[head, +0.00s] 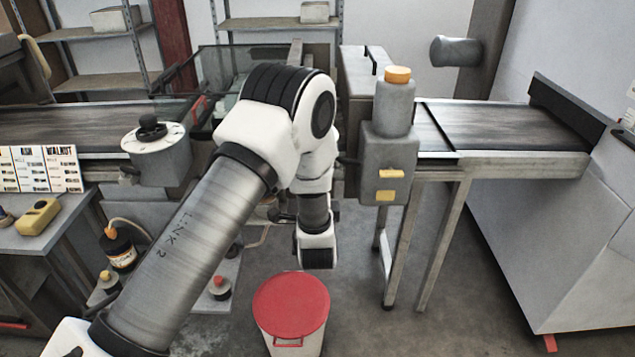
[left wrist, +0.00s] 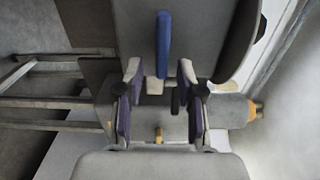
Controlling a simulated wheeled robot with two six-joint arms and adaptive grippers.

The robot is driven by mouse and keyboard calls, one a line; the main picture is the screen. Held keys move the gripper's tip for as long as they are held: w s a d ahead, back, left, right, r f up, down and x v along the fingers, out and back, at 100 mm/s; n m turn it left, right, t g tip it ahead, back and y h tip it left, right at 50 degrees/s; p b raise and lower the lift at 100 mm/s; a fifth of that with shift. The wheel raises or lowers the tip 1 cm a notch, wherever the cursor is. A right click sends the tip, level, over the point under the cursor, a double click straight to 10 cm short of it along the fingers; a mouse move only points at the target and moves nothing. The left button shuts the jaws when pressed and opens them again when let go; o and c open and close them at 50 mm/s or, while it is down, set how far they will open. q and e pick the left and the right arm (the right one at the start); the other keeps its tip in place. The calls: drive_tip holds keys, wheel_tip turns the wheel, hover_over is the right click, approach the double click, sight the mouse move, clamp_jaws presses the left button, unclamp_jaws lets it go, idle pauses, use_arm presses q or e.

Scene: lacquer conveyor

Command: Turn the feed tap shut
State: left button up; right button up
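In the left wrist view a long blue bar (left wrist: 163,45), which looks like the tap's lever, stands against a grey body, just beyond my fingertips. My left gripper (left wrist: 160,82) is open, its two fingers apart on either side of the bar's line. I cannot tell whether either finger touches it. A small brass-coloured part (left wrist: 158,134) shows lower between the fingers. In the head view my left arm hides the tap and most of its gripper. My right gripper is in neither view.
A red-lidded bin (head: 291,304) stands on the floor below my arm. A grey post unit with an orange cap (head: 397,75) is close to its right. A round dial housing (head: 157,155) is at left. A conveyor (head: 510,127) runs behind.

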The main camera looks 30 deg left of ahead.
use_arm(q)
drive_tip(key=v, duration=1.1)
drive_tip(key=shift+s, duration=0.25)
drive_tip(key=shift+d+f, duration=0.1)
